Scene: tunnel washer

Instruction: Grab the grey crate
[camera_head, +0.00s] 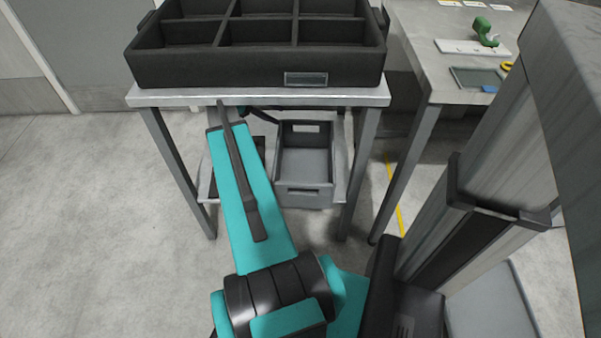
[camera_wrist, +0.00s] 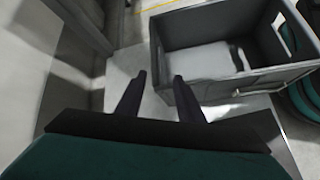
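The grey crate (camera_head: 303,196) is open-topped and looks empty. In the head view it sits upright on the low shelf under the table, right of my teal arm. In the wrist view the crate (camera_wrist: 265,84) fills the upper right.
A black divided tray (camera_head: 258,72) stands on the metal table (camera_head: 160,97) above the shelf. The table's legs flank my arm and the crate. A second table (camera_head: 440,60) at the right carries a green tape dispenser (camera_head: 484,31). The floor (camera_head: 80,230) at left is clear.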

